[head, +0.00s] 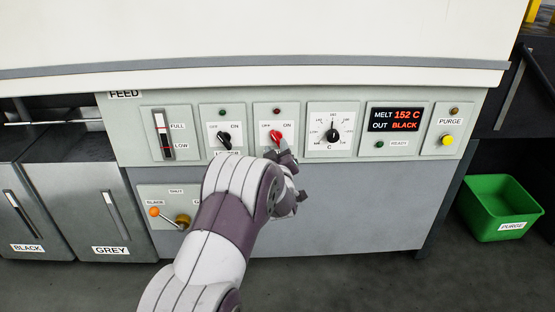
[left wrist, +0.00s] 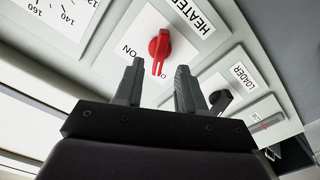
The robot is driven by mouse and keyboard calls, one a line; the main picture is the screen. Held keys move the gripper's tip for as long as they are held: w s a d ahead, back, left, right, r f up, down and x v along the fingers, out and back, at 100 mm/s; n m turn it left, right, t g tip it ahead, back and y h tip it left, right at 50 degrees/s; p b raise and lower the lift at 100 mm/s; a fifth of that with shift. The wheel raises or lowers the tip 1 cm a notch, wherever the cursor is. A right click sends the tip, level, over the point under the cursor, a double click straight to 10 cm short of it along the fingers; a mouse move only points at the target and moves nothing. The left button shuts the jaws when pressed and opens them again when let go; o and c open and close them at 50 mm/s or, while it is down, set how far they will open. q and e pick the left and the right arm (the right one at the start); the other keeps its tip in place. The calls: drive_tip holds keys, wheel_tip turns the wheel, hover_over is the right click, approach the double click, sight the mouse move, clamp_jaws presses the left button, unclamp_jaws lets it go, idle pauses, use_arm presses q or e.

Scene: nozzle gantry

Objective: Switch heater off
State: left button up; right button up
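The red heater knob (head: 277,137) is on the front panel between OFF and ON marks, with a small dark red lamp (head: 277,111) above it. In the left wrist view the red knob (left wrist: 160,46) stands just beyond my fingertips, beside the HEATER label (left wrist: 192,13) and the ON mark. I cannot tell clearly which mark it points to. My left gripper (head: 287,155) is in front of the lower part of the heater plate and hides its label in the head view. Its fingers (left wrist: 159,66) are open, one on each side of the knob's line, and hold nothing. My right gripper is out of view.
The black loader knob (head: 224,139) is left of the heater knob; the temperature dial (head: 332,135) is right of it. A display (head: 396,118) reads MELT 152 C and OUT BLACK. A yellow purge button (head: 447,140) and a green purge bin (head: 499,209) are at the right.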

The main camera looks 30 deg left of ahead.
use_arm(q)
drive_tip(key=p+v, duration=0.1)
drive_tip(key=v, duration=0.7)
drive_tip(key=shift+s+d+p, duration=0.15)
drive_tip(key=shift+s+p, duration=0.15)
drive_tip(key=shift+p, duration=0.1)
